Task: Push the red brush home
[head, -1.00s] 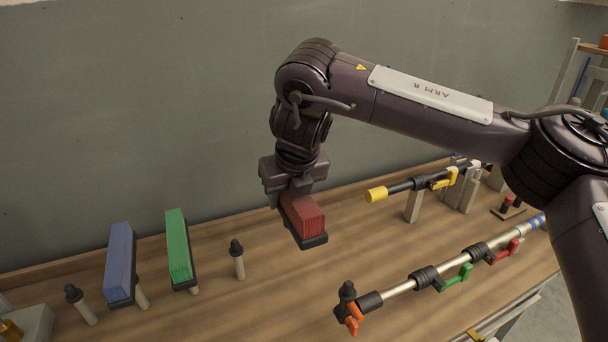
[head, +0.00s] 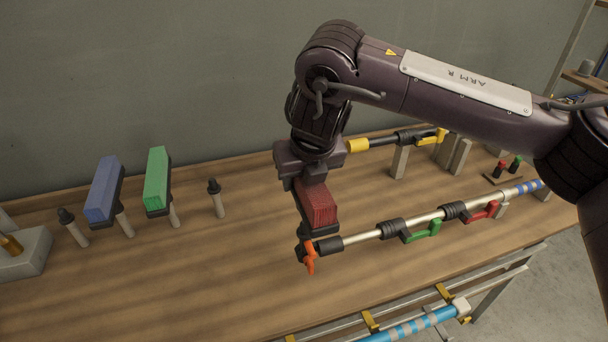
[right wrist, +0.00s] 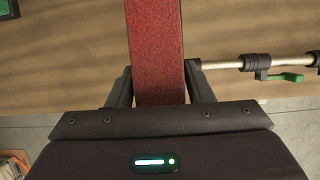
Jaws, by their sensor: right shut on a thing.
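The red brush (head: 318,205) is a long red bristle block on a black back. My right gripper (head: 306,182) is shut on it and holds it bristles up, over the near end of a silver pole (head: 365,235). That end has a black fitting (head: 328,244) and an orange lever (head: 310,258). The brush's black back overlaps the fitting in the head view, and I cannot tell whether they touch. In the right wrist view the brush (right wrist: 155,45) runs between the fingers of the gripper (right wrist: 158,85). My left gripper is not in view.
A blue brush (head: 103,190) and a green brush (head: 157,180) stand on pegs at the left. Bare black-tipped pegs stand near them, one at the right (head: 216,197). A yellow-ended pole (head: 385,142) lies behind. The bench (head: 200,285) is clear at front left.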

